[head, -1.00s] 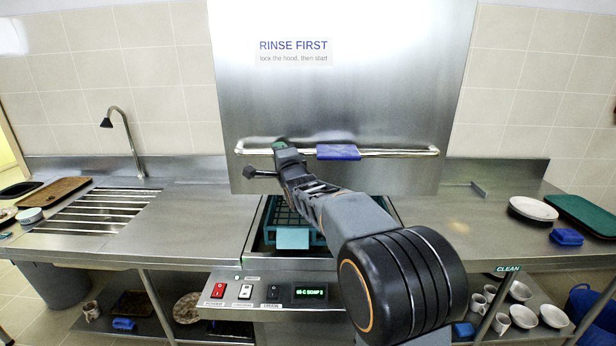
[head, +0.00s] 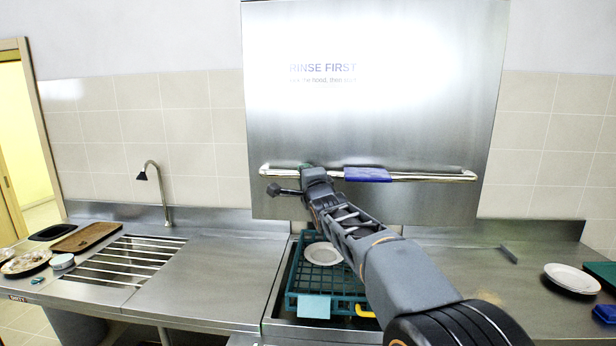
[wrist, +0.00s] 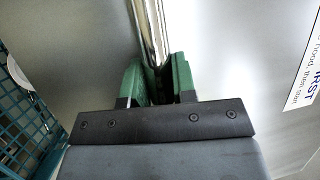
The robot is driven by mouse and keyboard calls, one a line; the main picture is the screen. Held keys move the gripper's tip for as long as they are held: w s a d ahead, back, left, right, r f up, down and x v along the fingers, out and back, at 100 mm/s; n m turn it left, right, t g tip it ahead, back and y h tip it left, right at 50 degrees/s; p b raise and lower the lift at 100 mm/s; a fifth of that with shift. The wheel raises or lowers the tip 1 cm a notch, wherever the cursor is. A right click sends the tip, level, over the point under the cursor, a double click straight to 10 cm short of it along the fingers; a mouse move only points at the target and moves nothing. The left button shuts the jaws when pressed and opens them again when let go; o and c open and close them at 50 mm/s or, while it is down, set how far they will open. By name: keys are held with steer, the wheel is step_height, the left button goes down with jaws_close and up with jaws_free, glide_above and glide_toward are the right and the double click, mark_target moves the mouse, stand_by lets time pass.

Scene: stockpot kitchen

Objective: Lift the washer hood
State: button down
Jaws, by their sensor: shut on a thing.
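The washer hood (head: 370,120) is a large steel panel, raised above the counter with a gap under its lower edge. A chrome bar handle (head: 425,177) runs across its lower part, with a blue wrap (head: 367,174) near the middle. My gripper (head: 306,168) is at the left part of the bar, left of the wrap. In the wrist view the green fingers of my gripper (wrist: 160,82) stand either side of the chrome bar (wrist: 152,32), shut on it. Under the hood a teal rack (head: 299,275) holds a white plate (head: 322,254).
A sink with a drain grate (head: 125,262) and a tap (head: 160,190) lies left. Brown and dark trays (head: 78,238) sit at far left. A white plate (head: 571,278) and a blue item (head: 604,313) are on the right counter. The left counter's middle is clear.

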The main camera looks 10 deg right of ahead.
steer(key=shift+s+r, duration=0.1)
steer(key=shift+r, duration=0.4)
steer(key=c, duration=1.3)
jaws_free()
steer(key=o, duration=0.4)
steer(key=shift+f, duration=0.15)
steer(key=shift+c, duration=0.2)
steer(key=shift+f, duration=0.1)
steer(key=shift+s+d+f+b, duration=0.1)
steer(key=shift+s+f+b, duration=0.1)
steer(key=shift+s+b, duration=0.15)
steer(key=b+v, duration=0.4)
steer(key=v, duration=0.8)
steer(key=shift+s, duration=0.4)
